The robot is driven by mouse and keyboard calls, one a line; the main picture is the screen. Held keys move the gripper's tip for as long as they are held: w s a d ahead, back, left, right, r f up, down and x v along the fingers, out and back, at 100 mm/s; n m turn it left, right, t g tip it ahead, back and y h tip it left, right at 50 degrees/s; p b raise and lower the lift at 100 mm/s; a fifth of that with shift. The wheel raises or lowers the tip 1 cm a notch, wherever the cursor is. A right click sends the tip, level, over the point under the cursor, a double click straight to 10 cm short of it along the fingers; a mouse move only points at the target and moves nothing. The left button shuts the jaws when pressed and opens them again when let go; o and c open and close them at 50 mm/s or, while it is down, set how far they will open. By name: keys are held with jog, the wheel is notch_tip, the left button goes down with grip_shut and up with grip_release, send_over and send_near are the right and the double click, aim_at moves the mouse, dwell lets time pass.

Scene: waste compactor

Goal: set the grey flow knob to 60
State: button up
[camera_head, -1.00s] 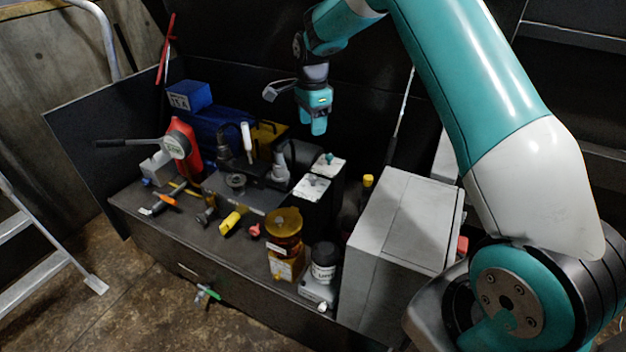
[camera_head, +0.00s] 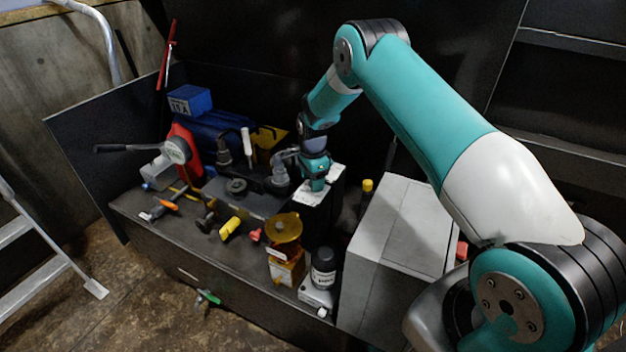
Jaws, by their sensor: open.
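The black box with two white dial plates stands on the bench right of centre. The near white plate (camera_head: 307,198) shows only in part. It bears a small grey knob in the earlier view, likely the flow knob, which is now hidden by my gripper. The far white plate (camera_head: 337,171) shows at its right edge, and its teal knob is also covered. My gripper (camera_head: 317,186) is open and points down over the plates, very low. I cannot tell whether its fingers surround or touch a knob. The scale marks are too small to read.
A grey cabinet (camera_head: 388,235) stands to the right. An amber jar (camera_head: 285,230) and a black-capped bottle (camera_head: 323,267) stand at the bench front. A grey fitting (camera_head: 280,178) is close left of my gripper. A red pump with a lever (camera_head: 183,150) is farther left.

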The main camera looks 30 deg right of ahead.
jog(key=shift+f, duration=0.25)
jog(key=c, duration=0.9)
